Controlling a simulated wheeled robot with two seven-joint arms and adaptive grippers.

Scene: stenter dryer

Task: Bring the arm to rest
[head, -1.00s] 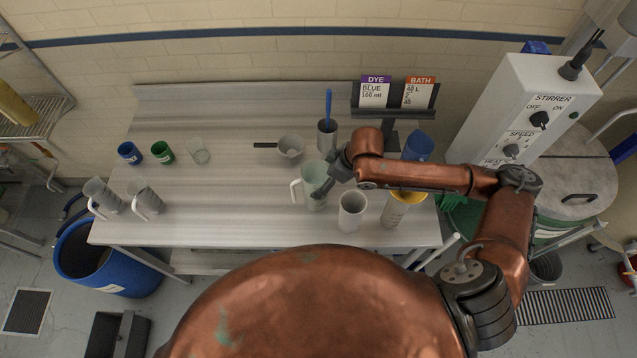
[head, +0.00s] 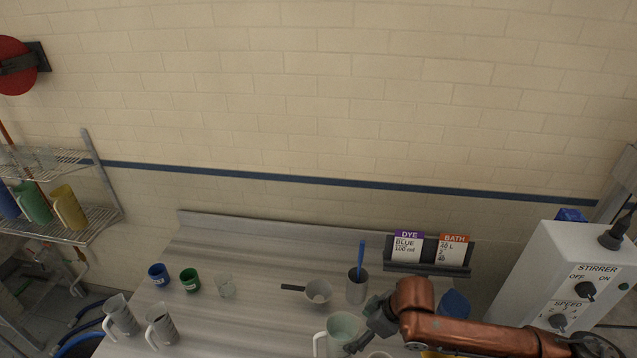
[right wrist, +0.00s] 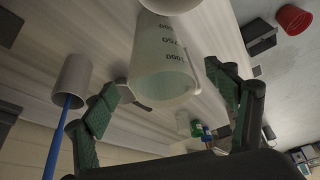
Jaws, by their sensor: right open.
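A pale green translucent measuring jug (head: 341,326) with a white handle stands on the bench at the bottom of the head view. My right gripper (head: 362,328) is at the jug's right side, with its fingers pointing toward it. In the right wrist view the jug (right wrist: 163,62) shows large, with volume marks, between and beyond the two spread green-padded fingers (right wrist: 165,98). The right gripper is open and holds nothing. I cannot tell how far the fingers reach around the jug. My left gripper is in neither view.
A grey beaker with a blue rod (head: 357,286) and a card stand (head: 430,268) are behind my gripper. The stirrer box (head: 565,290) is right of my arm. A handled pan (head: 318,291), small cups (head: 190,280) and grey jugs (head: 161,324) are left.

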